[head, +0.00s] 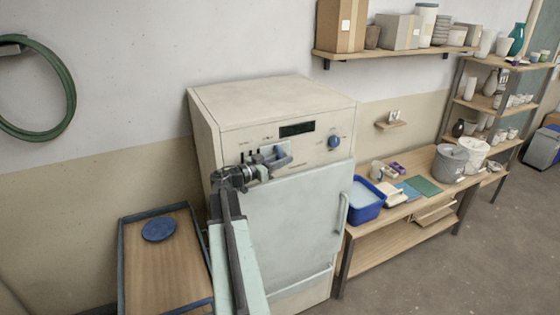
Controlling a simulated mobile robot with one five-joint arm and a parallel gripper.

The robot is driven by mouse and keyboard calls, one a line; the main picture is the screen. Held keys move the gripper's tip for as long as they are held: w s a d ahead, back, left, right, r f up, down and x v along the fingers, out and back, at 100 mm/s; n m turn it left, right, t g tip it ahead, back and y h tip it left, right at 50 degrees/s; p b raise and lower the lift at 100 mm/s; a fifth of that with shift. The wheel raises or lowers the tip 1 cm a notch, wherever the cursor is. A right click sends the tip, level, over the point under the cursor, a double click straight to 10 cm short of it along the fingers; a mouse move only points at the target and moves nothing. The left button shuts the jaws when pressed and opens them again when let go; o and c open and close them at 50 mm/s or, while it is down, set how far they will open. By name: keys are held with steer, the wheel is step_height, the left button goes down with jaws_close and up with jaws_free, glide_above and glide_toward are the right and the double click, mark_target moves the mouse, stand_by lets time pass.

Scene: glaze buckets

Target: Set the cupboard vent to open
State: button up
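The cream cupboard (271,105) stands against the wall with its pale door closed. Its top front panel has a dark display (297,129), a blue knob (334,142) at the right, and small dark controls (248,158) at the left. Marks on the panel are too small to read, so I cannot tell which control is the vent's or how it is set. My gripper (280,158) is in front of the panel's lower left and covers part of it. Its blue-grey fingers are small and seen at an angle. I cannot tell whether they touch a control.
A low wooden cart (160,262) with a blue disc (158,229) stands left of the cupboard. To the right, a workbench (405,208) holds a blue tub (364,204) and two buckets. A loaded shelf (385,53) hangs above. Open floor lies at the front right.

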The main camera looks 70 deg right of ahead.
steer(key=shift+w+a, duration=0.15)
steer(key=shift+w, duration=0.15)
steer(key=v, duration=0.7)
steer(key=shift+a, duration=0.3)
steer(key=shift+w, duration=0.1)
